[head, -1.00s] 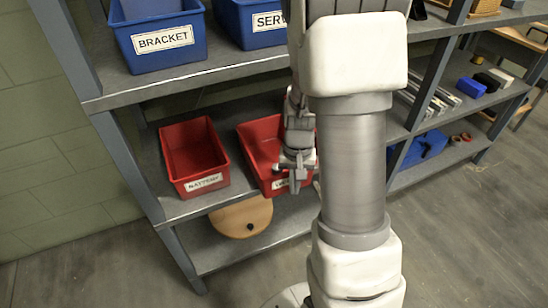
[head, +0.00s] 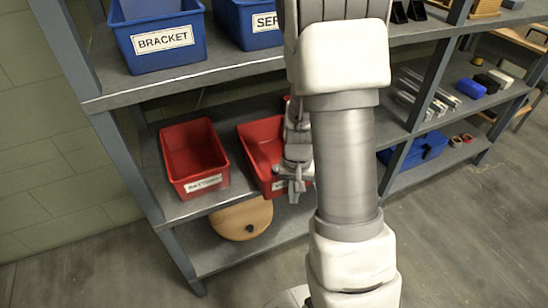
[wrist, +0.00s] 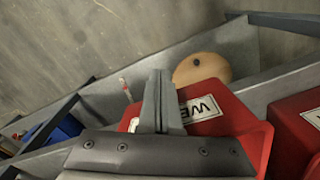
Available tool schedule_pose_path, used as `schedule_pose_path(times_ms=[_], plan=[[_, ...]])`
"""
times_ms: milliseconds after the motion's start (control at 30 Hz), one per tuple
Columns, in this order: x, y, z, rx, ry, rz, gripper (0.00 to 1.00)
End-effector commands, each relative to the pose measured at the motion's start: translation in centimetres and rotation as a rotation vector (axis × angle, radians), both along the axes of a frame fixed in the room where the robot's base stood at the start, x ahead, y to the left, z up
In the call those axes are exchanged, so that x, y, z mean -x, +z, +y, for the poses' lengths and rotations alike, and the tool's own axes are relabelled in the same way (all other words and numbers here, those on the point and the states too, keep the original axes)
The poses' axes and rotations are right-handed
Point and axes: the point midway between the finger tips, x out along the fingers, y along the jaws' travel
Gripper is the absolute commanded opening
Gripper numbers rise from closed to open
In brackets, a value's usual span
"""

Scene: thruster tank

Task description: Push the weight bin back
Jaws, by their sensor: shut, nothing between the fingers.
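The weight bin (head: 258,145) is a red open bin on the middle shelf, right of the red battery bin. Its right part is hidden behind my arm in the head view. The wrist view shows its red front wall (wrist: 228,112) with a white label whose visible letters are "WE". My gripper (head: 294,194) is shut and empty at the bin's front right part, fingers pointing down. In the wrist view the fingers (wrist: 160,73) cover part of the label side. I cannot tell whether they touch the bin.
The red battery bin (head: 192,150) stands to the left, a gap between them. A round wooden piece (head: 242,218) lies on the shelf below. Blue bins, including the bracket bin (head: 158,38), stand on the shelf above. A blue case (head: 420,150) sits lower right.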

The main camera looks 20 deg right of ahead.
Motion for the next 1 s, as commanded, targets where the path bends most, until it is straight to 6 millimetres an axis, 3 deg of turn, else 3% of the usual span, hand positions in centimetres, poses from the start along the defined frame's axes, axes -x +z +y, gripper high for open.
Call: schedule_pose_path(times_ms=[1000], plan=[[-0.4,0.83,0.01,0.0,0.0,-0.001,0.0]])
